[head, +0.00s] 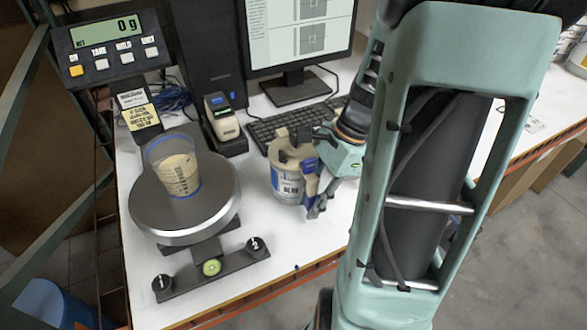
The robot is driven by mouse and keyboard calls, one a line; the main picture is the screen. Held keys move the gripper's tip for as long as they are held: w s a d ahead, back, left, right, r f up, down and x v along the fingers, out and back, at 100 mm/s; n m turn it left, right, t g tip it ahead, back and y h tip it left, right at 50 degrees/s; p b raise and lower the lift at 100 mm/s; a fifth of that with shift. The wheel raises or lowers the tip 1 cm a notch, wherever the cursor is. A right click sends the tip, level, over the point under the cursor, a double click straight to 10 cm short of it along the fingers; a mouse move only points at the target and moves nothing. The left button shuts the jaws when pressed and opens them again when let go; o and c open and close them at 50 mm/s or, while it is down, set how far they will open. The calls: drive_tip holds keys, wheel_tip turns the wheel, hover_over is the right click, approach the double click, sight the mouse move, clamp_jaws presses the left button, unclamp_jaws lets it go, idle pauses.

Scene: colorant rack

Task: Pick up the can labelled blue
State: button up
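A can with a white label with blue on it (286,185) stands upright on the white table, right of the scale. The lettering is small and looks like BLUE, but I cannot read it surely. The can has a beige top with dark fittings. My gripper (314,190) is at the can's right side, with a finger against or just in front of its right edge.
A keyboard (285,125), a monitor (300,35) and a handheld scanner-like device (221,118) stand behind. The table in front of the can is clear.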

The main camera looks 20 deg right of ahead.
drive_tip(key=shift+c, duration=0.7)
clamp_jaws()
drive_tip(key=shift+r, duration=0.2)
